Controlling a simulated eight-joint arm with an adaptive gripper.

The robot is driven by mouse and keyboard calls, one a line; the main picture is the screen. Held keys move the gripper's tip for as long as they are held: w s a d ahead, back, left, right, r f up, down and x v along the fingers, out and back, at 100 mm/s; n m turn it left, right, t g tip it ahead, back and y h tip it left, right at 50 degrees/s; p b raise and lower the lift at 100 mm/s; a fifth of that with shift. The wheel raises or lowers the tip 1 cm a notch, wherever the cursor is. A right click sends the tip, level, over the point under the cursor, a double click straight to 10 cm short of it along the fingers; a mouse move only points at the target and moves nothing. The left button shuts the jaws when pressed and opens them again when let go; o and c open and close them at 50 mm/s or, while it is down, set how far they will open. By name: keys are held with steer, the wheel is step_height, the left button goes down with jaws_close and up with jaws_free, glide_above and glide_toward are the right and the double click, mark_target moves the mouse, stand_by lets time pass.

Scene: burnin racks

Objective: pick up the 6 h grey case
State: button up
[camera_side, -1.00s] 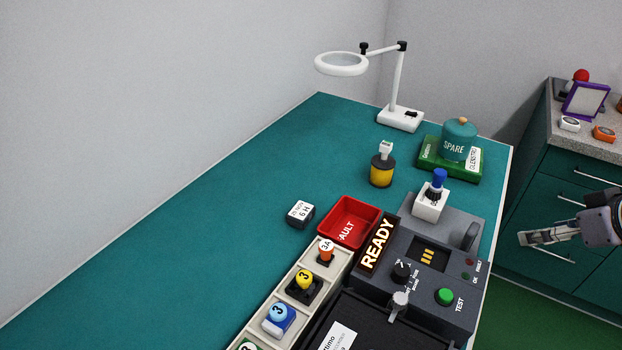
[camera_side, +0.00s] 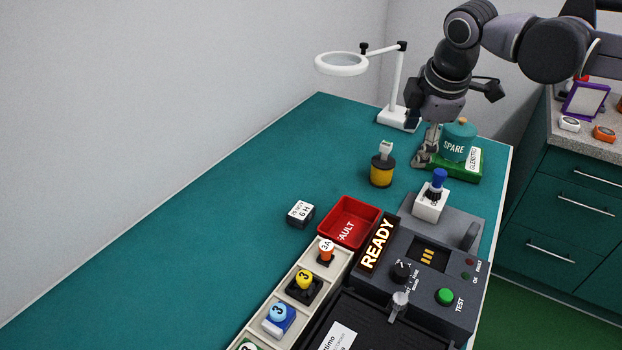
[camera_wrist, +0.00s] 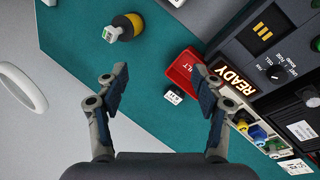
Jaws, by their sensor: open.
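The 6 h grey case (camera_side: 300,213) is a small dark grey block with a white top label reading "6 H". It sits on the teal bench, left of the red tray. In the wrist view the case (camera_wrist: 174,96) lies between and beyond the fingers, touching or very near the red tray's corner in the picture. My gripper (camera_side: 424,162) is high at the back of the bench, in front of the teal "SPARE" pot, well away from the case. In the wrist view my gripper (camera_wrist: 160,82) is open and empty, with both fingers spread wide.
The red "FAULT" tray (camera_side: 370,214) is right of the case. A yellow-and-black pot (camera_side: 382,172) stands behind. The tester (camera_side: 450,264) with a lit READY sign and a beige rack (camera_side: 256,326) of coloured pieces lie in front. A ring lamp (camera_side: 341,64) stands behind. Bench left is clear.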

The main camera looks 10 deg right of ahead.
steer(key=w+a+f+n, duration=0.2)
steer(key=a+n, duration=0.1)
steer(key=a, duration=0.3)
steer(key=w+a+f+n, duration=0.1)
steer(key=w+a+n, duration=0.15)
steer(key=a, duration=0.25)
steer(key=n+h, duration=0.2)
steer(key=n, duration=0.5)
glide_toward(301, 210)
steer(key=shift+m+g, duration=0.25)
steer(key=shift+g, duration=0.25)
steer(key=x, duration=0.8)
steer(key=shift+w+d+f, duration=0.1)
steer(key=shift+w+f, duration=0.15)
steer(key=shift+w, duration=0.25)
steer(key=c, duration=1.3)
